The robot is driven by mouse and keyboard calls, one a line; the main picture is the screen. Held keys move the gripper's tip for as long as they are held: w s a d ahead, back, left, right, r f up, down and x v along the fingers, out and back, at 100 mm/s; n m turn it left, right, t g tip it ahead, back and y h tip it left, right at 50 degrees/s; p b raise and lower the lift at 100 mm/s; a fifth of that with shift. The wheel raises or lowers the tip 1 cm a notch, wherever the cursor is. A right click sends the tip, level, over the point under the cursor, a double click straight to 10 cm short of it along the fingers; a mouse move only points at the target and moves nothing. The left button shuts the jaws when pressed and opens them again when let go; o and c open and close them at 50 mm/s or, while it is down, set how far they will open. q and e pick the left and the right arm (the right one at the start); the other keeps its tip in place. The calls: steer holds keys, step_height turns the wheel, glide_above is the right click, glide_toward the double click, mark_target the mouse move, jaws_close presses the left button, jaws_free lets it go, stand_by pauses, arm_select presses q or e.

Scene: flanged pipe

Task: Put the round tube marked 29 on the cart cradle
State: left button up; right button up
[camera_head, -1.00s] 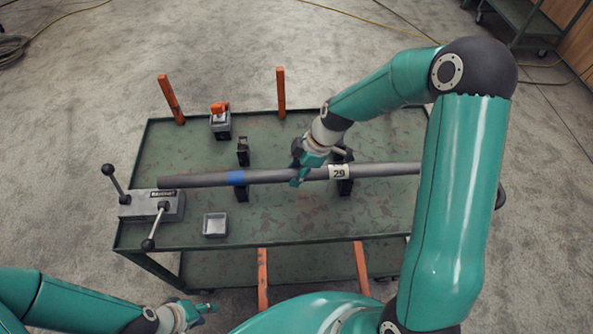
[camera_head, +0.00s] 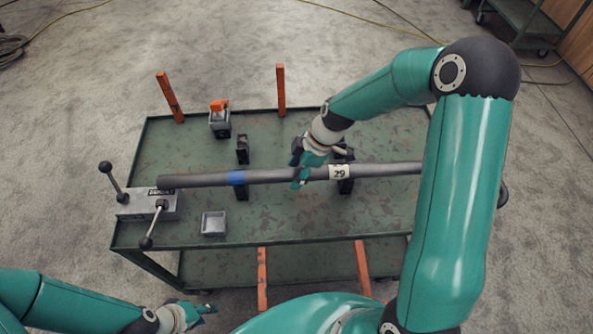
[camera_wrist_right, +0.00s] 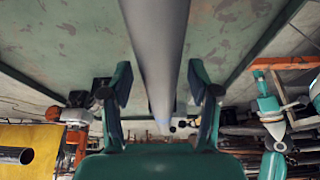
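The long grey round tube (camera_head: 285,176) carries a white label reading 29 and a blue band. It lies lengthwise over the cart (camera_head: 290,222), between the upright prongs of two dark cradle supports (camera_head: 243,193) (camera_head: 346,186). I cannot tell whether it touches them. My right gripper (camera_head: 302,176) is at the tube, just left of the label. In the right wrist view the tube (camera_wrist_right: 162,45) runs between its fingers (camera_wrist_right: 160,88), with gaps visible on both sides. My left gripper (camera_head: 205,308) is low at the front left, away from the tube; its opening is unclear.
A grey vise (camera_head: 148,204) with ball-ended levers stands at the cart's left end, by the tube's end. A small grey tray (camera_head: 213,223) and an orange-topped box (camera_head: 220,120) sit on the cart. Orange posts (camera_head: 169,96) (camera_head: 281,92) rise at the back edge.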

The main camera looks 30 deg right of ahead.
steer(key=shift+f, duration=0.1)
steer(key=v, duration=1.2)
stand_by(0.4)
